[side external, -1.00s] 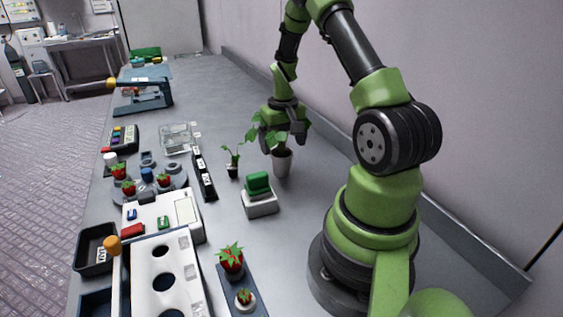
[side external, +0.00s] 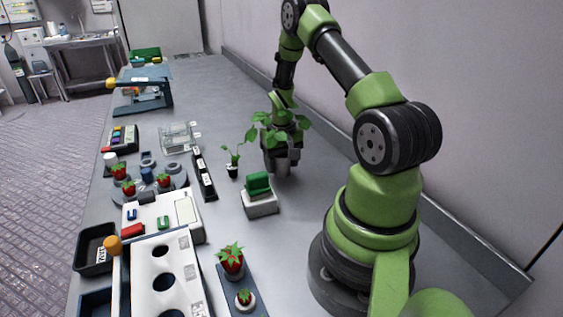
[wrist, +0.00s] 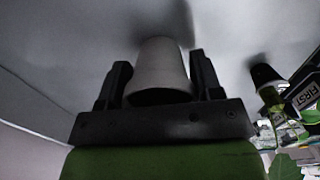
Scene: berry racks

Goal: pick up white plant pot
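The white plant pot (side external: 283,167) holds a leafy green plant (side external: 277,125) and stands upright on the bench near the wall. My gripper (side external: 281,166) is lowered around the pot, with a finger on either side. In the wrist view the pot (wrist: 160,68) sits between the two fingers of my gripper (wrist: 160,80). A gap shows between the pot and each finger, so the gripper looks open. The plant's leaves partly hide my wrist in the side view.
A small dark pot with a seedling (side external: 233,170) stands left of the white pot. A white block with a green top (side external: 260,195) is in front of it. A dark labelled rack (side external: 204,174) lies further left. The bench by the wall is clear.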

